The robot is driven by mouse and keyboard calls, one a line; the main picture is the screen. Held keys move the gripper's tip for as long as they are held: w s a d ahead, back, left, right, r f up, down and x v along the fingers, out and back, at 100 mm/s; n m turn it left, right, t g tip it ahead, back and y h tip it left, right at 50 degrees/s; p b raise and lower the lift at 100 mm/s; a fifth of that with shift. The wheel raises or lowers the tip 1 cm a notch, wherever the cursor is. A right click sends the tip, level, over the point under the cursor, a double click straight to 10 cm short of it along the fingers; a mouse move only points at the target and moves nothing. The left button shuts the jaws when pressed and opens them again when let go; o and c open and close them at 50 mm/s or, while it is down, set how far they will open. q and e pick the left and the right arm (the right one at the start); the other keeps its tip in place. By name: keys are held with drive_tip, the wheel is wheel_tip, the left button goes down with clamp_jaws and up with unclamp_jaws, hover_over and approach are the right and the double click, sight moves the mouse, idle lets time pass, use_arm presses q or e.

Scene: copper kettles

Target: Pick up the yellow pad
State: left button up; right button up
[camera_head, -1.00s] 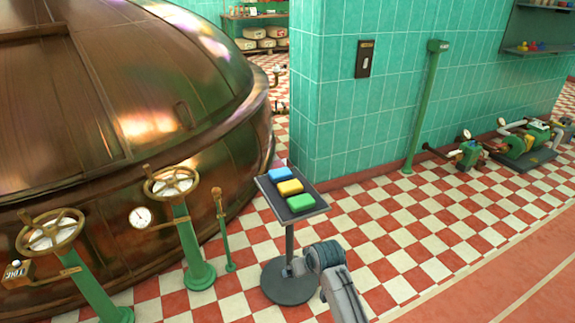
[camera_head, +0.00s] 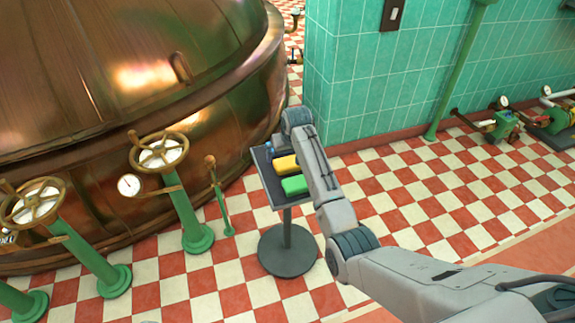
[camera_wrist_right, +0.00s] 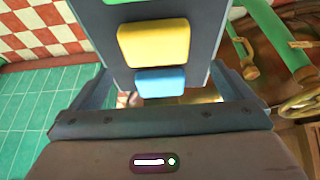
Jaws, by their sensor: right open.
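The yellow pad (camera_head: 286,164) lies in the middle of a dark tray (camera_head: 268,186) on a stand, between a green pad (camera_head: 295,185) and a blue pad. It also shows in the right wrist view (camera_wrist_right: 153,43), just beyond the blue pad (camera_wrist_right: 161,83). My right gripper (camera_wrist_right: 157,78) is open and empty, its fingers spread to either side of the blue pad's end of the tray. In the head view my right arm hides most of the blue pad and part of the yellow and green ones. My left gripper is not in view.
A large copper kettle (camera_head: 130,80) fills the left, with green valve posts and a handwheel (camera_head: 159,152) in front. A teal tiled wall (camera_head: 400,85) stands behind the tray. The checkered floor (camera_head: 430,190) to the right is mostly clear.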

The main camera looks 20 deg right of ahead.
sight(288, 162)
drive_tip(key=x, duration=0.4)
drive_tip(key=shift+s+d+f, duration=0.2)
drive_tip(key=shift+s+d, duration=0.05)
drive_tip(key=shift+s, duration=0.1)
drive_tip(key=shift+w+f, duration=0.2)
drive_tip(key=shift+f, duration=0.2)
drive_tip(key=shift+w+f, duration=0.1)
drive_tip(key=shift+f, duration=0.05)
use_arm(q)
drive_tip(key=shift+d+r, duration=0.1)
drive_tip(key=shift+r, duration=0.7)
use_arm(e)
drive_tip(key=c, duration=0.9)
